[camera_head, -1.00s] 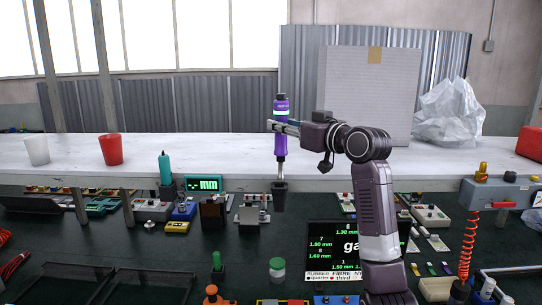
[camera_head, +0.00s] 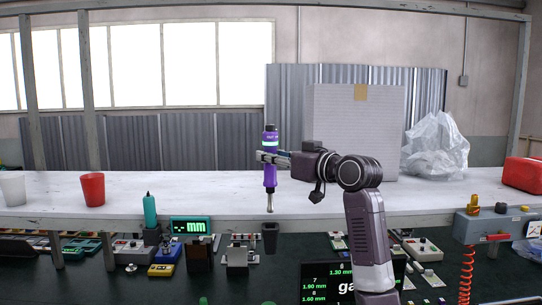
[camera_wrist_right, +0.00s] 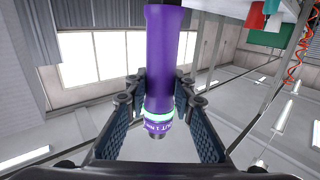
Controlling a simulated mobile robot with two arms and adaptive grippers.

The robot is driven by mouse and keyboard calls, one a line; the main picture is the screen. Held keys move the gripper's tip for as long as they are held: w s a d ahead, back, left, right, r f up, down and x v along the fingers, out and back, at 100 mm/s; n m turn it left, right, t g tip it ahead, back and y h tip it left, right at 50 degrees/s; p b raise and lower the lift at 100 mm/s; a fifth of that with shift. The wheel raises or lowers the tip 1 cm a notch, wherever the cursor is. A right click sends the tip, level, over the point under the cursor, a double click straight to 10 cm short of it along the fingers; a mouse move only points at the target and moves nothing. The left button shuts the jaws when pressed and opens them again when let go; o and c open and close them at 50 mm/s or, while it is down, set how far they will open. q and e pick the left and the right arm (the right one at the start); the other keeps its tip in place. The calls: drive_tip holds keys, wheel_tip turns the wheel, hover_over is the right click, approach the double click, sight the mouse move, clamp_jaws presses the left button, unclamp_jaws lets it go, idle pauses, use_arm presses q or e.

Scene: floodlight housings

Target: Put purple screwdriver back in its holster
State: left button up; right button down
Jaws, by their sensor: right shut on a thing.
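The purple screwdriver (camera_head: 270,178) stands upright, tip down, with a pale band on its handle. My right gripper (camera_head: 271,157) is shut on the handle. In the right wrist view the purple handle (camera_wrist_right: 163,50) runs between the two dark finger pads of the gripper (camera_wrist_right: 157,90). A black tapered holster (camera_head: 270,240) is directly below the metal tip in the head view. A small gap shows between tip and holster; the exact depth alignment cannot be told. My left gripper is not in view.
A teal screwdriver (camera_head: 150,211) stands in a dark holder to the left, beside a green "mm" display (camera_head: 192,226). A dark screen (camera_head: 330,282) is below my right arm. White cup (camera_head: 13,188) and red cup (camera_head: 92,189) stand on the white shelf (camera_head: 215,190).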

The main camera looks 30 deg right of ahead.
sight(272, 199)
drive_tip(key=shift+f+b, duration=0.3)
drive_tip(key=shift+f, duration=0.25)
drive_tip(key=shift+f+b, duration=0.6)
drive_tip(key=shift+f, duration=0.25)
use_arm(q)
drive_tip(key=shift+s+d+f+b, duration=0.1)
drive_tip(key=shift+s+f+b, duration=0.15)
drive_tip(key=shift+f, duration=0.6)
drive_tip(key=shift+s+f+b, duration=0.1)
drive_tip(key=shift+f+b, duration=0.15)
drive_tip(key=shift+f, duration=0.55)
use_arm(e)
drive_tip(key=shift+f, duration=0.65)
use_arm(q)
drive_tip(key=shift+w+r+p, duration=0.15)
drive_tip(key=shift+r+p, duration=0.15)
